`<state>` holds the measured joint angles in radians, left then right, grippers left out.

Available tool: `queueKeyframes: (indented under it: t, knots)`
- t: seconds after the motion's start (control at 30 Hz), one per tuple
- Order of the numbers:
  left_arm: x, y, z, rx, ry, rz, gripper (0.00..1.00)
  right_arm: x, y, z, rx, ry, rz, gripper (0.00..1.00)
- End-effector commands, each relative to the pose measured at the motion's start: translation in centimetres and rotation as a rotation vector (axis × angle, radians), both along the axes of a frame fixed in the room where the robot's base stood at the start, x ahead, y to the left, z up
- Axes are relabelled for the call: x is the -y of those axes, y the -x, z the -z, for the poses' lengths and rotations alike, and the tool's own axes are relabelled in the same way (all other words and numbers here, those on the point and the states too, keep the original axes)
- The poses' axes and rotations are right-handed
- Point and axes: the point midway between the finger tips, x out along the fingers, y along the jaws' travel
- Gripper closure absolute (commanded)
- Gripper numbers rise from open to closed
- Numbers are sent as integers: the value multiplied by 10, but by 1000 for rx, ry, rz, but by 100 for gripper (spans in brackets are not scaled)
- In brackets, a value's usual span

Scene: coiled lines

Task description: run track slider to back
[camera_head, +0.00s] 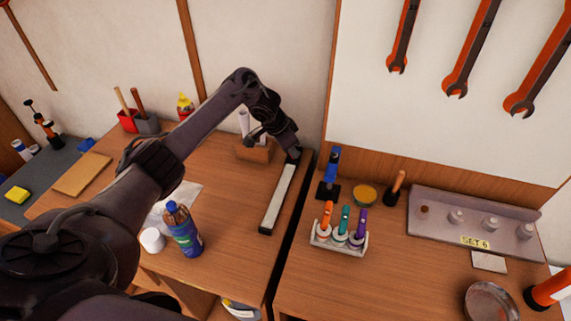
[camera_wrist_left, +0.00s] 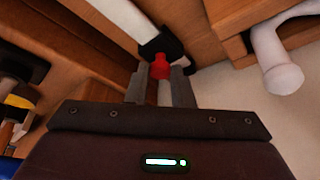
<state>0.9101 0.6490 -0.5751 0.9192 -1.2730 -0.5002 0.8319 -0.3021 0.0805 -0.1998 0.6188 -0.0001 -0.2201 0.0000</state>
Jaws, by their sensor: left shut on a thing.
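The track (camera_head: 277,200) is a long pale bar with dark ends, lying on the wooden desk near its right edge and running front to back. My left gripper (camera_head: 293,154) is at the back end of the track, reaching down from above. In the left wrist view the slider's red knob (camera_wrist_left: 160,67) sits between the two fingers of the gripper (camera_wrist_left: 159,78), which is shut on it. A black part (camera_wrist_left: 160,44) of the track is right beside the knob. In the head view the gripper hides the slider. My right gripper is not in view.
A wooden box (camera_head: 255,151) with white rolls stands just left of the track's back end. A blue bottle (camera_head: 184,232) and a white cup (camera_head: 152,240) stand at the front left. A dark gap separates this desk from the right one, which holds a rack (camera_head: 338,238).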

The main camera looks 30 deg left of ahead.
Motion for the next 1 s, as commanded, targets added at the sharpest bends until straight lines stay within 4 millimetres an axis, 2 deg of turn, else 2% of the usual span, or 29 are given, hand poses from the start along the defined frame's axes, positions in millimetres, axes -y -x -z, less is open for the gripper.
queueKeyframes:
  t: [0.03, 0.23, 0.67, 0.7, 0.8, 0.87, 1.0]
  knots:
    - [0, -6, 2, 2, 2, -2, 100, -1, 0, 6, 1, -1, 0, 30]
    - [-3, -17, 0, 1, 2, -1, 100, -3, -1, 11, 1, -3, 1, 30]
    - [-4, -20, 0, 0, 2, -1, 100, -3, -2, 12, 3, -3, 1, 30]
    - [-4, -20, 0, 0, 2, -1, 78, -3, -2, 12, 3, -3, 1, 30]
    - [-4, -19, 0, 0, 2, -1, 65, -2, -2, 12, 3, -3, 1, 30]
    - [-4, -19, 0, 0, 2, -1, 57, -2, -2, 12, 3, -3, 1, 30]
    - [-4, -19, 0, -1, 1, -1, 57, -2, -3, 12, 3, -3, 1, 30]
